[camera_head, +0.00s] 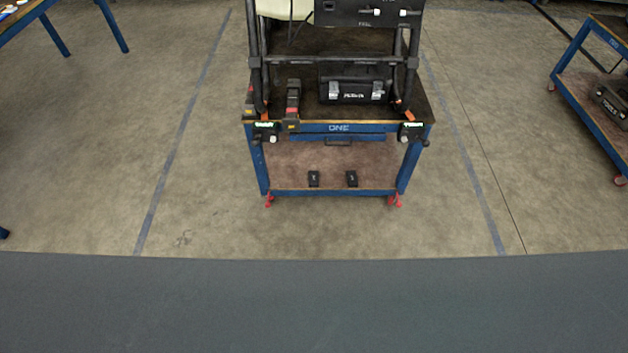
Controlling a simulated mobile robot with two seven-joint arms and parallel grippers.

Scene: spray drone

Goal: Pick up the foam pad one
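I cannot make out for sure which thing is foam pad one. A blue cart (372,128) marked "ONE" stands ahead of me, with a dark top and a lower shelf. Two small black blocks with tiny light marks sit apart on the lower shelf, a left block (314,179) and a right block (351,179). Their marks are too small to read. Neither of my grippers is in view.
A black case (352,91), a black frame (330,60) and a black-and-red tool (293,100) are on the cart's top. Another blue cart (585,105) stands at right, a table (22,20) at upper left. Floor between is clear. A grey surface (314,305) fills the bottom.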

